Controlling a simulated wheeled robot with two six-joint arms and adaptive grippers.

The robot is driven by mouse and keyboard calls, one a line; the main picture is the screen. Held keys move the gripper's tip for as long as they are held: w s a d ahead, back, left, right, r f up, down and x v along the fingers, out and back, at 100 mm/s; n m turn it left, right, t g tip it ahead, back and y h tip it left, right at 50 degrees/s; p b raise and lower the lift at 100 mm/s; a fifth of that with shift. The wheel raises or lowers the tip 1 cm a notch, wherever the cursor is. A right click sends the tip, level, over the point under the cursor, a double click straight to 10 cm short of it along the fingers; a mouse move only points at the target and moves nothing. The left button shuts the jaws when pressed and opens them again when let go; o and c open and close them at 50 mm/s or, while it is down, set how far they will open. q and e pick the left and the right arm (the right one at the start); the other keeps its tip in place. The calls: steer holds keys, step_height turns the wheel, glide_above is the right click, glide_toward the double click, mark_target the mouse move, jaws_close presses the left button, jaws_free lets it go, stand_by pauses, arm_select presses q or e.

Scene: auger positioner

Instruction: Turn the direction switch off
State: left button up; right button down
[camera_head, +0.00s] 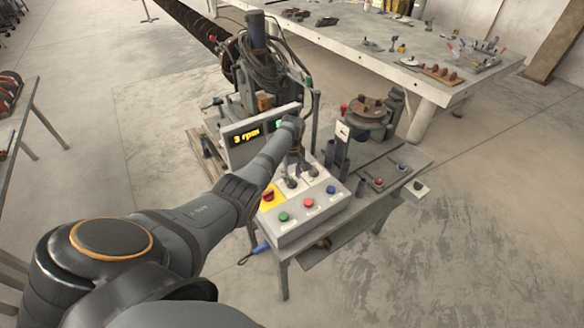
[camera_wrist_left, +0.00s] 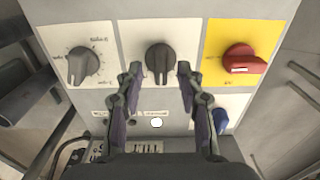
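The control box (camera_head: 320,212) stands on the small table. Its face has two dark knobs and a red knob on a yellow plate. In the left wrist view the middle dark knob (camera_wrist_left: 160,62) is straight ahead, its pointer ridge roughly upright; I take it as the direction switch, though its label is unreadable. It also shows in the head view (camera_head: 291,182). My left gripper (camera_wrist_left: 160,72) is open, its fingertips to either side of the middle knob's lower part. I cannot tell whether they touch it. My right gripper is not in view.
The other dark knob (camera_wrist_left: 82,66) and the red knob (camera_wrist_left: 244,62) flank the middle one. Green (camera_head: 283,216), red (camera_head: 309,203) and blue (camera_head: 331,190) buttons line the box's front. A display (camera_head: 248,139) reading "3 rpm" stands behind my left forearm.

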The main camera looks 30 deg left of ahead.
mark_target(292, 179)
arm_select(q)
step_height(292, 179, up, 11)
steer(key=shift+f, duration=0.15)
stand_by(0.4)
